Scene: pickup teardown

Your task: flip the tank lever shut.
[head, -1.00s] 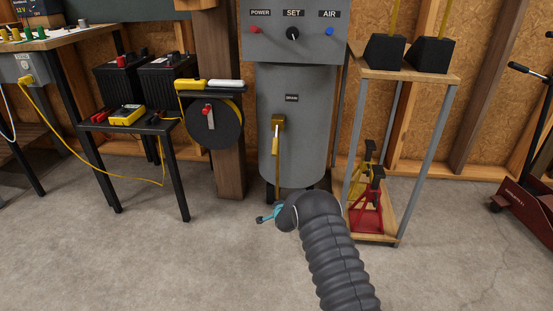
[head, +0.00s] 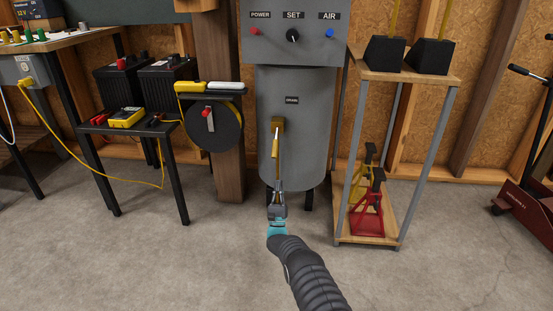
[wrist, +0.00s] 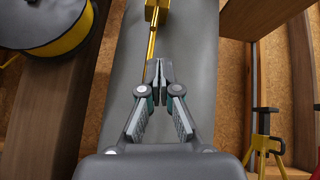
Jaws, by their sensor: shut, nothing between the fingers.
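The grey tank (head: 293,95) stands upright under a control panel, with a small "DRAIN" label. Below the label is a brass valve (head: 278,125) with a lever whose yellow handle (head: 275,148) hangs down. A thin brass pipe runs down beneath it. In the wrist view the valve (wrist: 155,12) is at the top, and a brass rod (wrist: 151,48) comes down just left of my fingertips. My gripper (head: 279,188) is shut and empty, low in front of the tank and below the handle. It also shows in the wrist view (wrist: 158,70). I cannot tell whether it touches the rod.
A cord reel (head: 228,128) hangs on the post to the left, beside a small black table (head: 172,128) with batteries. A shelf stand (head: 450,100) with red and yellow jack stands (head: 368,205) is at right. The floor in front is clear.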

